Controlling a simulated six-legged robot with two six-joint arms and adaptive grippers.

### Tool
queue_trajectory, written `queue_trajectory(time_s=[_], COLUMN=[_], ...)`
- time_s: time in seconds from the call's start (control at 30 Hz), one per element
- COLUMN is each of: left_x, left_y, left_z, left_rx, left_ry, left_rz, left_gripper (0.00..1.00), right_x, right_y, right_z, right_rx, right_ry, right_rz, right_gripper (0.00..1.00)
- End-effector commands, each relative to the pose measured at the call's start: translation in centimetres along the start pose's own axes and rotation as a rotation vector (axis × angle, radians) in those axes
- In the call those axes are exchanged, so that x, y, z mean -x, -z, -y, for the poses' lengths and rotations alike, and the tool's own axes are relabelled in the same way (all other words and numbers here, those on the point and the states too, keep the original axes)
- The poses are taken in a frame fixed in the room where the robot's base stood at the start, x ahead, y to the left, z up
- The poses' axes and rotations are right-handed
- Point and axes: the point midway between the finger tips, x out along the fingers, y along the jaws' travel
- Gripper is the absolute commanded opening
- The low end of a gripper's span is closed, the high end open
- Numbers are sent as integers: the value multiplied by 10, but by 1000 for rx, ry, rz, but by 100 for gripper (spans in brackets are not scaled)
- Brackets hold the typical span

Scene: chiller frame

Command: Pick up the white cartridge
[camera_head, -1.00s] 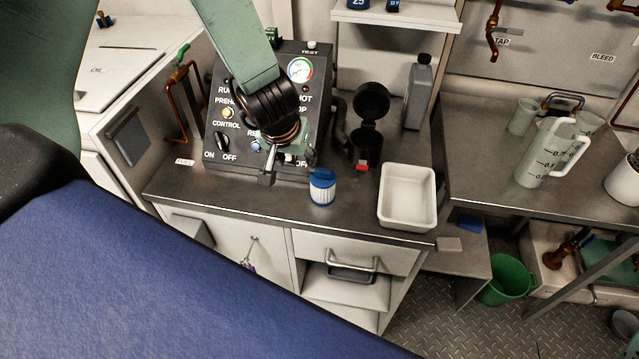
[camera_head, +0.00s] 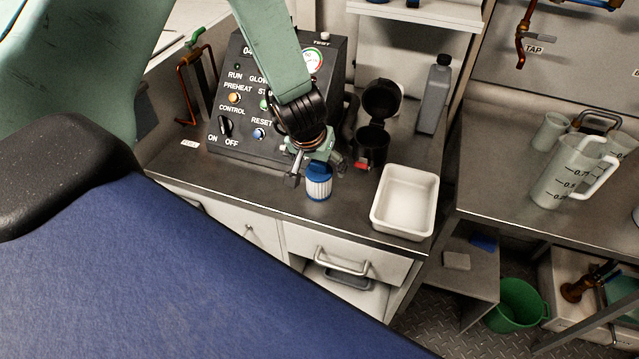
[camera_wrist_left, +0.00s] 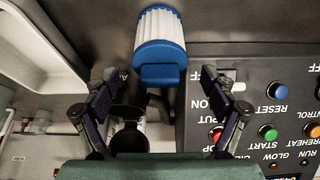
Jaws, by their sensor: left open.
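The white cartridge (camera_head: 318,186) has a pleated white body and a blue cap. It stands upright on the steel counter, in front of the black control panel. My left gripper (camera_head: 316,164) is just above and behind it in the head view, and partly overlaps the cap. In the left wrist view the cartridge (camera_wrist_left: 160,42) shows at the top centre, its blue cap toward me. There the two fingers of my left gripper (camera_wrist_left: 164,84) are spread apart, with nothing between them. My right gripper is not in view.
A white tray (camera_head: 405,231) stands to the right of the cartridge. A black open-lidded housing (camera_head: 371,145) is behind it, near a grey bottle (camera_head: 434,98). The control panel (camera_head: 240,143) rises close to my left gripper. The counter's front edge (camera_head: 270,219) is near.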

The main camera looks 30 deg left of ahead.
Motion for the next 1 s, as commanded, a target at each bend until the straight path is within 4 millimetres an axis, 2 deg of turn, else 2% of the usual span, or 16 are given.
queue_trajectory(time_s=[0.07, 0.27, 1.0], left_x=[-8, -7, -7], left_y=[0, 0, 1], left_z=[1, 2, -1], left_rx=[1, 2, 2], left_ry=[0, 0, 1], left_rz=[-1, -1, 0], left_gripper=[84, 84, 21], right_x=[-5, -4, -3], right_y=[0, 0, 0], right_z=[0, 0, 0], right_rx=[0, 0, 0], right_ry=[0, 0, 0], right_rz=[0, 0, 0], right_gripper=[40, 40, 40])
